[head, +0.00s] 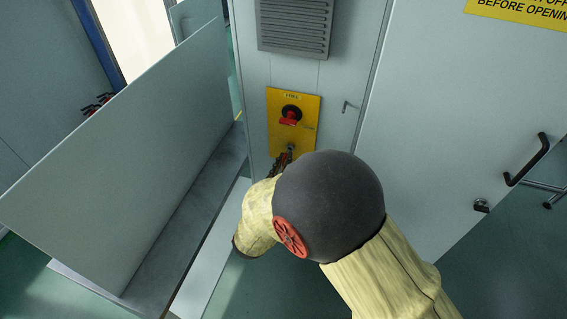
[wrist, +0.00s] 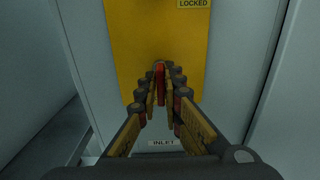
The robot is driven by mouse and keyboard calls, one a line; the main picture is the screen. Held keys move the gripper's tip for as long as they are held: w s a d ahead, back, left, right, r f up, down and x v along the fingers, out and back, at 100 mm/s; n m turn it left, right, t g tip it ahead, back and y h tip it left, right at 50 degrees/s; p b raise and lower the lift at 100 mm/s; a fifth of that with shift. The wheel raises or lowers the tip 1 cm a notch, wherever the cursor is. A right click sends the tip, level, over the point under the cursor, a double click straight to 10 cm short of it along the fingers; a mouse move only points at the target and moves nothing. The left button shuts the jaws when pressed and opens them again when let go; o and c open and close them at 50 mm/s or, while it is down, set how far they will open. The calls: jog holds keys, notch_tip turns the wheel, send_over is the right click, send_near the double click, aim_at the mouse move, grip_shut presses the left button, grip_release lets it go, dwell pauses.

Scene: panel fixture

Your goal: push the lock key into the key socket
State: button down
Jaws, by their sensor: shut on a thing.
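My gripper (head: 284,160) reaches the lower part of the yellow plate (head: 310,105) on the grey panel; my arm covers much of its body. In the wrist view my gripper (wrist: 160,92) has its two fingers closed on a narrow red piece, which I take to be the lock key (wrist: 160,74). The key's far end is at the yellow plate, and I cannot tell whether it is inside a socket. A small round grey fitting, probably the key socket (head: 291,148), shows just above the fingertips in the head view. In the wrist view the socket is hidden behind the fingers and key.
A red rotary handle (head: 290,118) sits above the fitting. A "LOCKED" label (wrist: 194,3) and an "INLET" label (wrist: 163,142) show in the wrist view. A large slanted grey panel (head: 130,150) stands left. A door with a black handle (head: 527,160) is right.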

jog(key=shift+w+d, duration=0.15)
jog(key=shift+w, duration=0.35)
jog(key=c, duration=1.9)
grip_release()
jog(key=v, duration=1.2)
